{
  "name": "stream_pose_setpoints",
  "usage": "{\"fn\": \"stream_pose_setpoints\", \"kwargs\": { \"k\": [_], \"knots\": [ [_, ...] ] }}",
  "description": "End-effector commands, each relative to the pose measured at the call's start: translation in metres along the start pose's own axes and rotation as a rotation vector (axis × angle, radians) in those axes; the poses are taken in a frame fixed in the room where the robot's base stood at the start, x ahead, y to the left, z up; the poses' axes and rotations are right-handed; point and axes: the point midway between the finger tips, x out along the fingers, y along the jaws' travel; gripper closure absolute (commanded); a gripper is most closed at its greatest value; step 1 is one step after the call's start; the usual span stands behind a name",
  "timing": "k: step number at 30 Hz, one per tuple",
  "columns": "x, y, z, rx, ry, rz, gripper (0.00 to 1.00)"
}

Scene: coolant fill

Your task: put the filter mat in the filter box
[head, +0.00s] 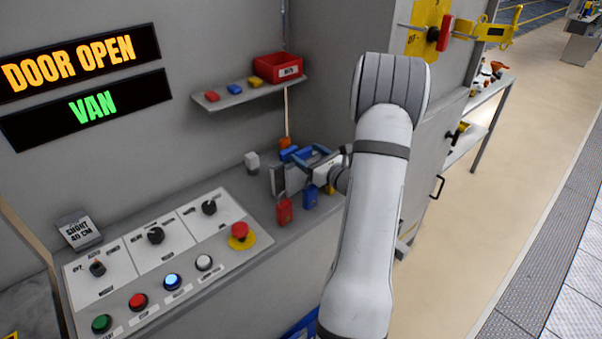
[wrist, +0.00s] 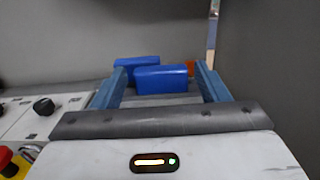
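I cannot identify a filter mat or a filter box in either view. My gripper (head: 308,153) is over the back of the grey ledge, right of the control panel. In the wrist view its two blue fingers (wrist: 161,80) stand wide apart, so it is open. A blue block (wrist: 160,78) shows between the fingertips with a small gap on each side; I cannot tell its depth. Another blue block (wrist: 134,62) lies behind it to the left, and an orange piece (wrist: 190,67) shows beside the right finger.
The control panel (head: 165,240) with knobs and a red emergency button (head: 240,231) is on the left. Red (head: 284,211) and blue (head: 310,197) padlocks are at the ledge front. A shelf (head: 225,98) holds a red bin (head: 278,67). Open floor (head: 500,190) lies right.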

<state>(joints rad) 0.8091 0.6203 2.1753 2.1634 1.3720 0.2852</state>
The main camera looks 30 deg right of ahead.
Motion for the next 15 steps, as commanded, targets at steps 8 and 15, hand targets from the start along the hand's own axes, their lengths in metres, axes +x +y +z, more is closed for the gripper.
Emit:
{"fn": "stream_pose_setpoints", "kwargs": {
  "k": [8,15],
  "knots": [
    [-0.0004,-0.0003,0.0001,0.0,0.0,-0.001,0.55],
    [-0.0006,-0.0005,0.0001,0.0,0.0,-0.001,0.75]
  ]
}}
